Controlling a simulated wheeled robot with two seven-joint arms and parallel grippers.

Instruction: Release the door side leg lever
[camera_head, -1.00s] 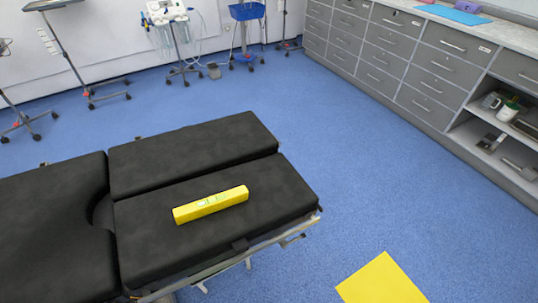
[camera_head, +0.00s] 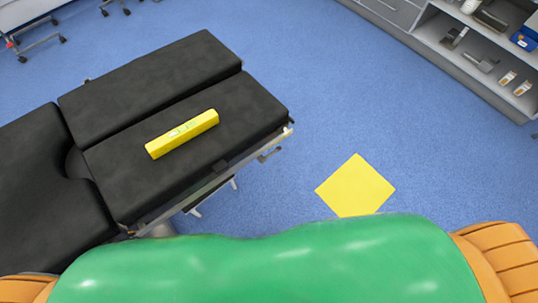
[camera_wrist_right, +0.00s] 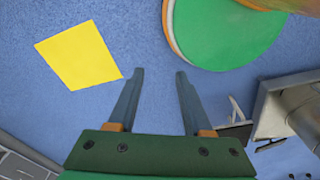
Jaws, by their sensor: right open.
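The operating table's black leg section (camera_head: 250,100) on the near side carries a long yellow box (camera_head: 182,134). The far leg section (camera_head: 150,75) lies parallel to it, split by a seam. Small pale lever-like parts (camera_head: 235,183) hang below the near section's side rail; I cannot tell which is the door side lever. In the right wrist view my right gripper (camera_wrist_right: 160,73) is open and empty, its fingers pointing over bare floor. Pale and dark metal parts (camera_wrist_right: 236,120), apparently under the table, show to its right, apart from the fingers. My left gripper is not in view.
A yellow square (camera_head: 356,186) lies flat on the blue floor; it also shows in the right wrist view (camera_wrist_right: 79,62). A grey cabinet with open shelves (camera_head: 470,60) stands at upper right. My green body fills the bottom.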

